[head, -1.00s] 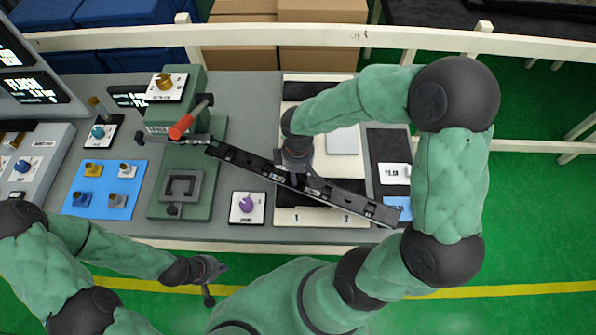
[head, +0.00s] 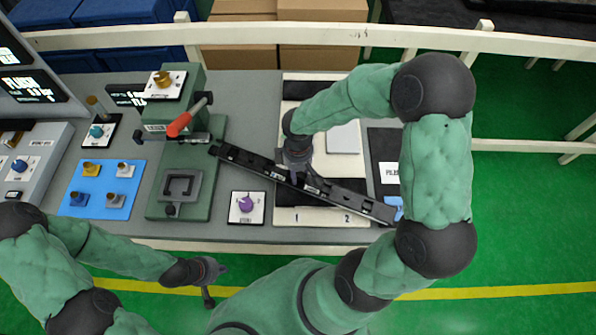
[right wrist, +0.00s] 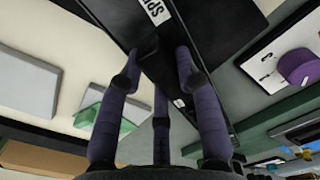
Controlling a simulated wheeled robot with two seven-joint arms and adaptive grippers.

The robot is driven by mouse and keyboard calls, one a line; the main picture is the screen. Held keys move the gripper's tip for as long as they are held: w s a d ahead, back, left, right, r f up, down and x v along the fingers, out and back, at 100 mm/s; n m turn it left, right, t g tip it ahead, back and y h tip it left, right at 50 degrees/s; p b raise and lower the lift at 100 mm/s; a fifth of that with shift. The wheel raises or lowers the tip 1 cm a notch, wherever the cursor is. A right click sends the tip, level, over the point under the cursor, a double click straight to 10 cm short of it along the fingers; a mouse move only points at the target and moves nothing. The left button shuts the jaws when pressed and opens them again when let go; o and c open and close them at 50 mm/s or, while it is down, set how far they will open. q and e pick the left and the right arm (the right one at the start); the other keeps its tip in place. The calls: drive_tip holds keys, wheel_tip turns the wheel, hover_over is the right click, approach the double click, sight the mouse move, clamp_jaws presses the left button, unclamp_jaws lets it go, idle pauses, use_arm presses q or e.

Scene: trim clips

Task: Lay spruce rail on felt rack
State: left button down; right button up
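The spruce rail, a long dark channel bar (head: 350,201), lies diagonally across the head view above the felt rack. My right gripper (head: 299,176) is on it near its middle. In the right wrist view the rail (right wrist: 205,95) passes between the fingers of my right gripper (right wrist: 158,75), which appear closed around it; part of a white label reads "SP". The felt rack (head: 290,218) is a cream board with dark strips and the numbers 1 and 2 at its front edge. The rail and arm hide much of it. My left gripper (head: 215,282) is empty, fingers spread, before the bench.
A green press (head: 185,125) with a red-handled lever (head: 180,124) stands close to the rail's left end. A purple knob (head: 247,204) is just below the rail. A blue mat (head: 100,187) with small fittings lies left. A cream barrier runs behind the bench.

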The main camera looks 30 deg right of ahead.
drive_tip(key=shift+o, duration=1)
drive_tip(key=shift+r, duration=0.1)
drive_tip(key=shift+r, duration=0.3)
wheel_tip(320, 180, up, 12)
drive_tip(key=p, duration=0.2)
drive_tip(key=shift+f+p, duration=0.2)
drive_tip(key=shift+p, duration=0.2)
